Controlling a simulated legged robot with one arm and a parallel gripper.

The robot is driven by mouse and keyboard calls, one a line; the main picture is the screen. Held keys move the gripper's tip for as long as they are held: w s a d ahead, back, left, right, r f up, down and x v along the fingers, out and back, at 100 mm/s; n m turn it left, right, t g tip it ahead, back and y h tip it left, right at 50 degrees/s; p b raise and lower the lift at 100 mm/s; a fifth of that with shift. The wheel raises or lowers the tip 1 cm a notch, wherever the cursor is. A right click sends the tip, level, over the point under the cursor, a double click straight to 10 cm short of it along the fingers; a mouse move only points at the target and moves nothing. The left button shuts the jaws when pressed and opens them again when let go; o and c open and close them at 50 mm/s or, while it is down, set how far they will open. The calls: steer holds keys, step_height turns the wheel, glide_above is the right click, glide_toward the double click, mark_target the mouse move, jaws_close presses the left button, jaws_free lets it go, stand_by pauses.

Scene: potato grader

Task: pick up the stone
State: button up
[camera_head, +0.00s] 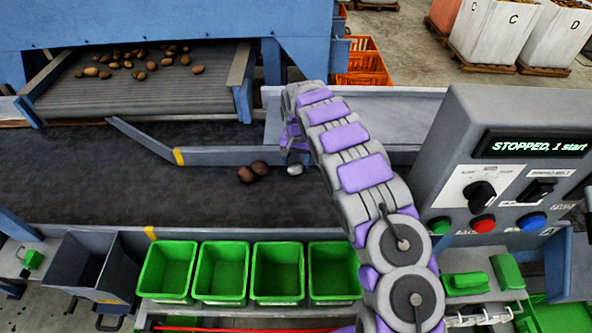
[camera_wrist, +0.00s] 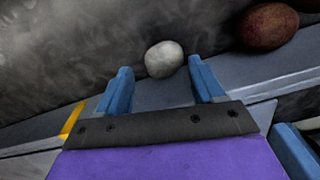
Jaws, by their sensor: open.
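The stone is a pale grey, rounded lump (camera_head: 295,169) on the dark belt, beside the grey guide rail. In the wrist view the stone (camera_wrist: 163,59) lies just beyond and between the two blue fingertips of my gripper (camera_wrist: 160,75). My gripper is open and empty, and a gap shows on either side of the stone. I cannot tell its height above the belt. In the head view my arm hides the gripper's fingers.
Two brown potatoes (camera_head: 251,172) lie left of the stone; one potato (camera_wrist: 268,26) shows at upper right in the wrist view. The guide rail (camera_head: 225,156) runs close behind. Green bins (camera_head: 221,273) line the near belt edge. A control box (camera_head: 470,150) stands right, reading "STOPPED".

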mark_target(295, 165)
steer(key=f, duration=0.3)
steer(key=f+b, duration=0.1)
steer(key=shift+w+a+f, duration=0.2)
steer(key=shift+w+a, duration=0.1)
steer(key=shift+w, duration=0.1)
steer(key=shift+d, duration=0.1)
steer(key=c, duration=0.9)
